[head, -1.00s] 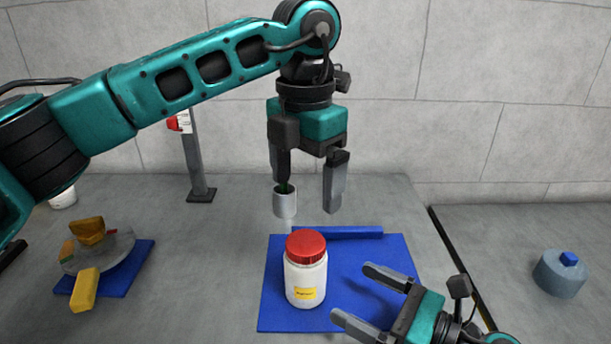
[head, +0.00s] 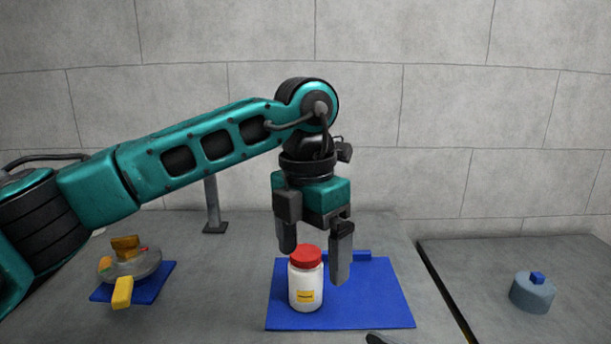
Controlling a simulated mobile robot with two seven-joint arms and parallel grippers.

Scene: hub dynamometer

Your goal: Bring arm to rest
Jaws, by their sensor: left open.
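My left gripper (head: 314,262) hangs fingers down over the far part of the blue mat (head: 380,307), open. Its fingers show behind and beside a white jar with a red lid (head: 305,288), which stands upright on the mat. I cannot tell whether a finger touches the jar. The grey cylinder seen earlier near the left gripper is hidden now. Only a dark fingertip of my right gripper shows at the bottom edge, so its opening cannot be judged.
At left, a grey round part with yellow pieces (head: 123,291) sits on a smaller blue mat (head: 152,290). A grey post (head: 213,205) stands behind. At right, beyond a dark gap, a grey-blue cylinder with a blue knob (head: 532,294) stands on another surface. The wall closes the back.

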